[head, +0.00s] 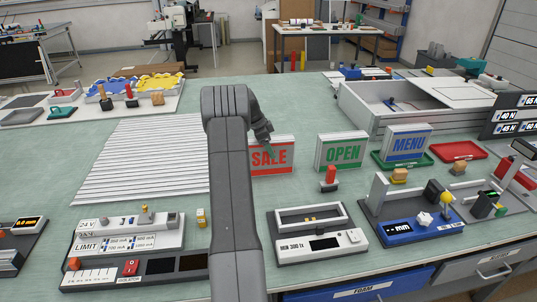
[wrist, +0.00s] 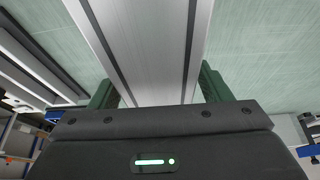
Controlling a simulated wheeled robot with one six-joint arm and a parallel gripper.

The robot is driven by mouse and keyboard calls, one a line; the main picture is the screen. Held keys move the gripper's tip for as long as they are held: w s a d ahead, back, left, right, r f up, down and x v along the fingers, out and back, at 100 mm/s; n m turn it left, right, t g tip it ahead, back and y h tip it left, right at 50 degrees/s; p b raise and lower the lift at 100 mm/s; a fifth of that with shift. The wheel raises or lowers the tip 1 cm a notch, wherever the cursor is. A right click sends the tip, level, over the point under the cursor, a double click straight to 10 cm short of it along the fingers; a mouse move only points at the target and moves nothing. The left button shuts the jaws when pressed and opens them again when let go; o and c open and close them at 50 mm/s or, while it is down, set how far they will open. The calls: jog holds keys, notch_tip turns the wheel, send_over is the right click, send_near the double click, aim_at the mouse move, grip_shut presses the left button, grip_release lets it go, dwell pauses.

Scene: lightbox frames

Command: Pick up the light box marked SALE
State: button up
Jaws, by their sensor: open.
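In the wrist view, a pale grey box body with dark edge lines (wrist: 155,45) lies between the two green fingers of my open gripper (wrist: 157,88). Gaps beside the fingers are hard to judge, and the fingertips are partly hidden.
The OPEN light box (head: 342,151) stands just right of SALE, and the MENU light box (head: 407,143) stands further right on a green tray. A ribbed white panel (head: 145,165) lies to the left. Devices line the front edge.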

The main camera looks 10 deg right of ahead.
jog(key=shift+d+f, duration=0.15)
jog(key=shift+f, duration=0.3)
jog(key=shift+c, duration=0.2)
jog(key=c, duration=1.4)
jog(key=shift+r, duration=0.2)
grip_shut()
